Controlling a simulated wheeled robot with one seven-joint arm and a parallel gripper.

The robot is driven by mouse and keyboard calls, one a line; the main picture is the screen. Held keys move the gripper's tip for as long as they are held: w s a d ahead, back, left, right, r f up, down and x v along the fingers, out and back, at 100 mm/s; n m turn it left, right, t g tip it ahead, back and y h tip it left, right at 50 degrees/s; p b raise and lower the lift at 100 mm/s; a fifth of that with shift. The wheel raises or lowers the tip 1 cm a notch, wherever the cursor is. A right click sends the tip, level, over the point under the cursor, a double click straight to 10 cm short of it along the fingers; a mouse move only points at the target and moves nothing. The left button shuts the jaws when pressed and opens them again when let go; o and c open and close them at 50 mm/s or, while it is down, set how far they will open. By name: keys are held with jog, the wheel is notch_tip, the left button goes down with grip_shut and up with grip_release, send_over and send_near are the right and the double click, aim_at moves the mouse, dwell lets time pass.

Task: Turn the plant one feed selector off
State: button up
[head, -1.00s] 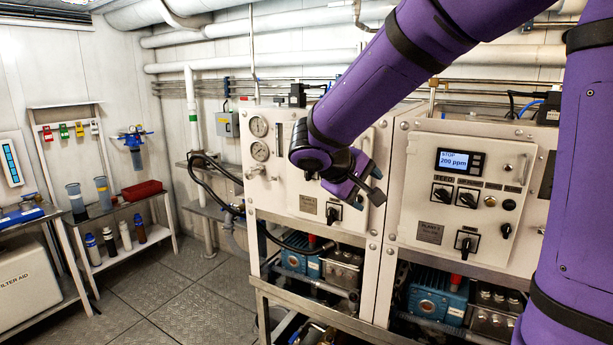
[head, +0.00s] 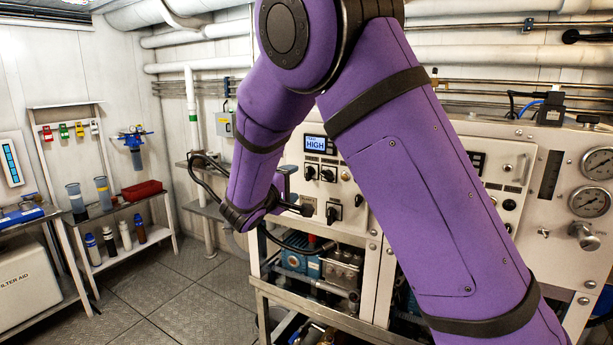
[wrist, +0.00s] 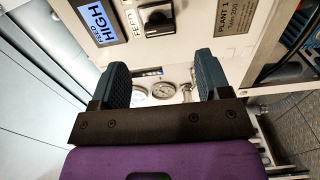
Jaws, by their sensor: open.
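The plant one feed selector (wrist: 156,18) is a black knob on a pale panel, labelled FEED, near the top edge of the wrist view. It also shows in the head view (head: 311,173), below a lit display (head: 316,144) reading HIGH. The exact direction of its pointer is hard to tell. My gripper (head: 297,190) is in front of the plant one panel's left side, below and left of the selector. In the wrist view my gripper (wrist: 162,70) has two dark ribbed fingers spread apart, with nothing between them. The selector is beyond the fingertips.
A second selector (head: 328,175) sits just right of the feed one, and a lower black knob (head: 333,212) is beside the Plant 1 plate (wrist: 225,10). Pressure gauges (wrist: 162,91) show between my fingers. My arm hides much of the plant two panel (head: 510,190).

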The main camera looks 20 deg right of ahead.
aim_at(307, 174)
jog(key=x, duration=0.8)
jog(key=shift+d, duration=0.2)
jog(key=shift+c, duration=0.2)
jog(key=c, duration=0.9)
